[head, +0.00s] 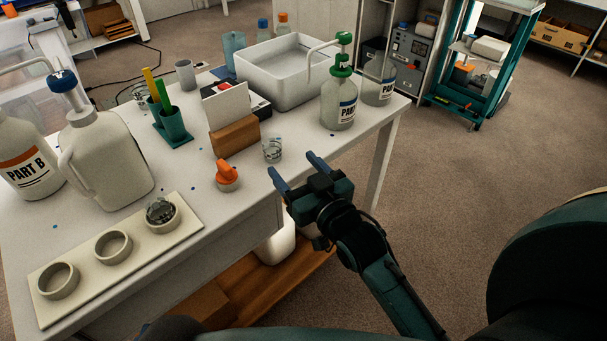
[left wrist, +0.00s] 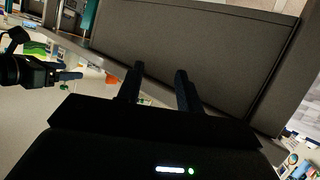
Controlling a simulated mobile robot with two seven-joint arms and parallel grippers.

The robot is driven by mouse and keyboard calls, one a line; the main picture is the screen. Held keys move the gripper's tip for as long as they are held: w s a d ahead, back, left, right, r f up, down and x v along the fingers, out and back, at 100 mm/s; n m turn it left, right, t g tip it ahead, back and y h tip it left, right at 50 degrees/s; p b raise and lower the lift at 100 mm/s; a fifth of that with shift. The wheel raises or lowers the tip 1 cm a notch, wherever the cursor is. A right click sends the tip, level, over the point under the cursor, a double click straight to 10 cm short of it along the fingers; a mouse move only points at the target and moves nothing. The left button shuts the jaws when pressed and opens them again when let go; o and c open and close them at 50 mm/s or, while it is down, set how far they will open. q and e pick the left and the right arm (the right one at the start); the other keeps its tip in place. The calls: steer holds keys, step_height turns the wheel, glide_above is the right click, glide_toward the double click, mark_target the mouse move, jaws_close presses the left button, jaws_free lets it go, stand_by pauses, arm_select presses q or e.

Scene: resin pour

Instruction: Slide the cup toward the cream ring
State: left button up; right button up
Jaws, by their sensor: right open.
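A small clear cup (head: 272,150) stands upright near the table's right edge, in front of the wooden block. My right gripper (head: 294,165) is open and empty just beyond that edge, its fingertips close to the cup but apart from it. A cream board (head: 62,309) at the front left carries three cream rings: a near one (head: 58,281), a middle one (head: 113,247) and a far one (head: 161,215). A clear cup-like thing (head: 160,208) sits in the far ring. My left gripper (left wrist: 159,70) is open and empty in the left wrist view, before a dark panel.
An orange-topped thing (head: 227,174) stands between the cup and the rings. Behind are a wooden block (head: 235,137), a teal pen holder (head: 172,124), a white basin (head: 285,92) and pump bottles (head: 339,106). A large white jug (head: 105,160) stands behind the board.

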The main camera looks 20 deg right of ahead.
steer(key=shift+s+d, duration=0.2)
steer(key=shift+s, duration=1.1)
